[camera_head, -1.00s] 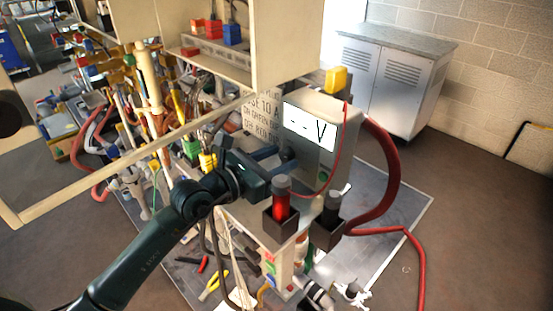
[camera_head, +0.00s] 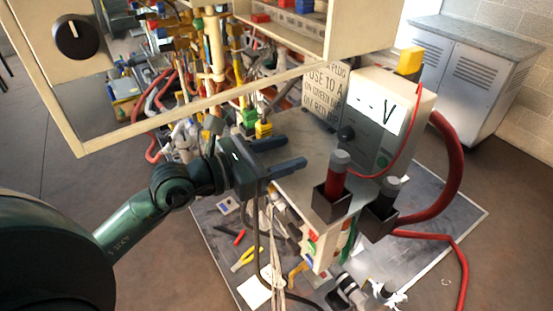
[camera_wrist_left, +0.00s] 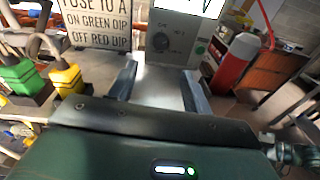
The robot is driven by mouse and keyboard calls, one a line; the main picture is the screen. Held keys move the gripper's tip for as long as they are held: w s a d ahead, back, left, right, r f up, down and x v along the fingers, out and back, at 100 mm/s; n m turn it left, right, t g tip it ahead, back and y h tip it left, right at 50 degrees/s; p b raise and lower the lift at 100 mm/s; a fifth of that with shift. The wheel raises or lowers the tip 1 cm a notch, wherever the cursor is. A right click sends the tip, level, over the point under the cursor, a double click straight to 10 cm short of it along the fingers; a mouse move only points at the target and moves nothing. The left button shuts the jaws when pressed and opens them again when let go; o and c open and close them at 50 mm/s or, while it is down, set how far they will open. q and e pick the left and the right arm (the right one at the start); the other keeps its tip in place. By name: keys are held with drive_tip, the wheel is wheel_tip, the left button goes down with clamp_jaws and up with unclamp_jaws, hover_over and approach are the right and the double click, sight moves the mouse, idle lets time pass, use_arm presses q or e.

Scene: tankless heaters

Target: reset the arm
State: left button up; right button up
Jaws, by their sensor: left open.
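My left gripper (camera_head: 288,154) is open and empty. Its two dark fingers point right, over the near left edge of the grey bench top (camera_head: 308,133). In the left wrist view the open fingers (camera_wrist_left: 160,88) point towards the front of a grey meter box (camera_wrist_left: 170,42). That meter box (camera_head: 392,120) shows "- - V" on a white display in the head view. My left arm comes in from the left, its dark green links bent at the elbow. My right gripper is not in view.
An open cabinet frame with a black knob (camera_head: 76,37) is above my arm. Tools lie on the floor mat (camera_head: 217,240).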

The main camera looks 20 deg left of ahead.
use_arm(q)
drive_tip(key=shift+s+a+r, duration=0.1)
drive_tip(key=shift+s+a, duration=0.25)
drive_tip(key=shift+s, duration=0.2)
